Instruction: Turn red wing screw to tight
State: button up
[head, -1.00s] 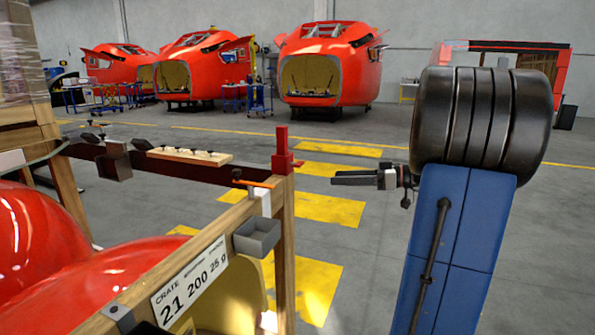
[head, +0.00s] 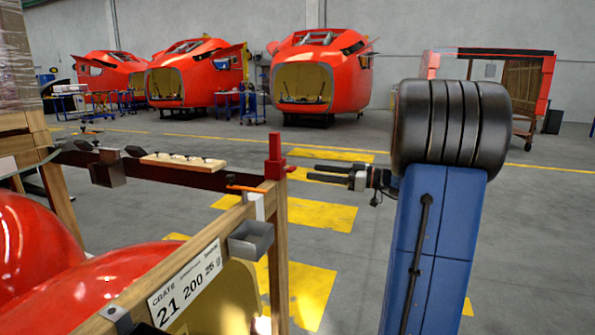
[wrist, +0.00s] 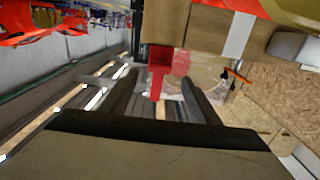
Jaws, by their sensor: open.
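The red wing screw (head: 275,160) stands upright at the corner post of the wooden crate in the head view. It also shows in the wrist view (wrist: 160,75), ahead of and between my fingers. My gripper (head: 311,172) is open and empty, just right of the screw, with its fingers pointing left towards it. In the wrist view my gripper's two dark fingers (wrist: 161,84) spread on either side of the red part. A gap shows between the fingertips and the screw in the head view. I cannot tell how far the screw is turned.
The crate's wooden rail (head: 205,245) carries a label and a small grey box (head: 250,240). An orange-handled part (head: 246,188) lies close left of the screw. A dark beam (head: 150,165) runs left from the post. Open floor lies to the right.

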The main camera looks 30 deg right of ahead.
aim_at(295, 169)
jog(key=x, duration=0.7)
jog(key=shift+w+a, duration=0.25)
jog(key=shift+w, duration=0.1)
jog(key=c, duration=1.1)
